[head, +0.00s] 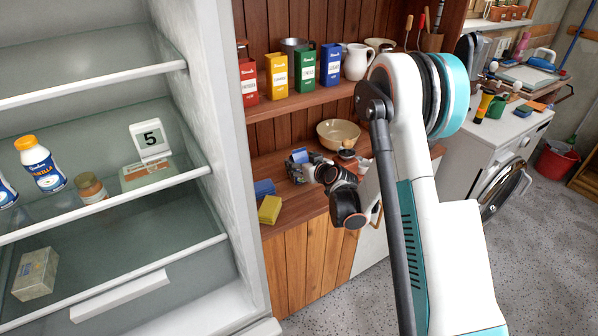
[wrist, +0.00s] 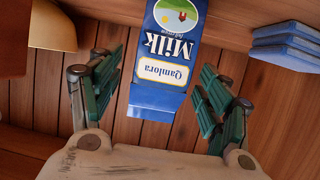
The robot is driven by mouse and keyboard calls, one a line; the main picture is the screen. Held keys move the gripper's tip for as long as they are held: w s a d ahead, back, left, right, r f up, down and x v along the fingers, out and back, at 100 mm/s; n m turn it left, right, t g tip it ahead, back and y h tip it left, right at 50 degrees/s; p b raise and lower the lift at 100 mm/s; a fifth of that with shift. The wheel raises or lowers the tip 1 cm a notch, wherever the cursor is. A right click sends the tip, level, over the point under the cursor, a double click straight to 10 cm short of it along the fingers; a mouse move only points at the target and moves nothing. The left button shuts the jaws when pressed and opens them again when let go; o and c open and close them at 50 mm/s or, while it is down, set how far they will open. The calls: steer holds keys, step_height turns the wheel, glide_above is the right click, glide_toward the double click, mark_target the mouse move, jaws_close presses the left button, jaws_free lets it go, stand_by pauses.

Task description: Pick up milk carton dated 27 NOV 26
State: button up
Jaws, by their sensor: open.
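A blue milk carton (wrist: 165,62) with a white "Milk" label and a cream "Qamlora" panel appears upside down in the wrist view. Its far end runs out of the top of the picture. No date can be read on it. My gripper (wrist: 160,68) is open, with its green-padded fingers apart on either side of the carton's near end. I see no clear grip contact.
A beige bowl (head: 338,134) stands behind my gripper. Several coloured boxes stand on the shelf (head: 300,101) above. An open fridge (head: 222,130) stands at the left.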

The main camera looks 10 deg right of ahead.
steer(key=shift+x, duration=1.15)
steer(key=c, duration=1.4)
steer(key=shift+r, duration=0.15)
